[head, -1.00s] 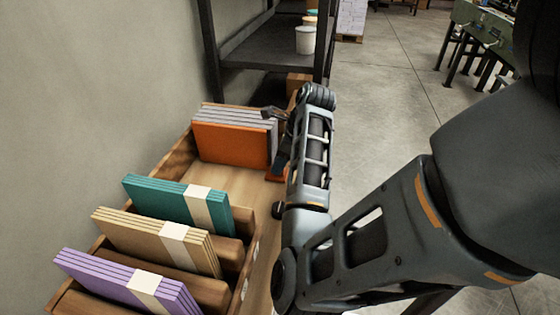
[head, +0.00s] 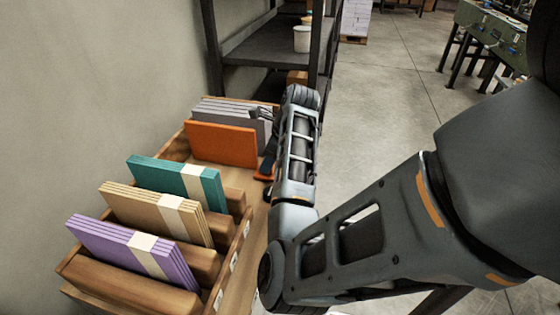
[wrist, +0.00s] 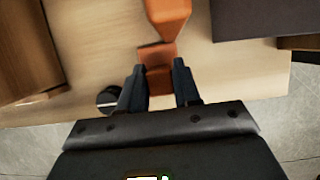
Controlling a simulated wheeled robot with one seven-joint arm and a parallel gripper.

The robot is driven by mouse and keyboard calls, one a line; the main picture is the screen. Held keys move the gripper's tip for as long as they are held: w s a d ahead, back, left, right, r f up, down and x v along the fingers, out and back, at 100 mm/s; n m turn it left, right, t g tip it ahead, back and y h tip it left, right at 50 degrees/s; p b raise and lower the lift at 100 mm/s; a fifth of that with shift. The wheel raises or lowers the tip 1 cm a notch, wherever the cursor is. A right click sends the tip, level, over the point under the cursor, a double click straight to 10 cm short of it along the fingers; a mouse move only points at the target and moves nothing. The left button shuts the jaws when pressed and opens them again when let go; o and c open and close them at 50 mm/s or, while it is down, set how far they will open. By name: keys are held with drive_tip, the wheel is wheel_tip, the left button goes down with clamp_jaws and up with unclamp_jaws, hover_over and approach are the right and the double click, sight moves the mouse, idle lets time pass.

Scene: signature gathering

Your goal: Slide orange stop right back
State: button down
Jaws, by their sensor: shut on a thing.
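The orange stop (head: 222,144) is an upright panel across the wooden tray (head: 172,148), between the grey folders (head: 232,108) behind it and the teal folders (head: 178,182) in front. A gap shows between the stop and the grey folders. My gripper (head: 266,168) is at the stop's right end, partly hidden by my arm. In the wrist view, my gripper (wrist: 160,88) is shut on an orange tab at the stop's foot; the stop's orange body (wrist: 168,12) shows beyond the fingers.
Tan folders (head: 155,212) and purple folders (head: 130,252) stand in nearer slots between wooden dividers. A wall runs along the left. A dark metal shelf (head: 265,48) with a white tub (head: 302,39) stands behind. Open floor lies to the right.

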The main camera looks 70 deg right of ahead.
drive_tip(key=c, duration=0.9)
unclamp_jaws()
drive_tip(key=shift+p+v, duration=1.3)
drive_tip(key=shift+v, duration=2.65)
drive_tip(key=shift+f, duration=0.1)
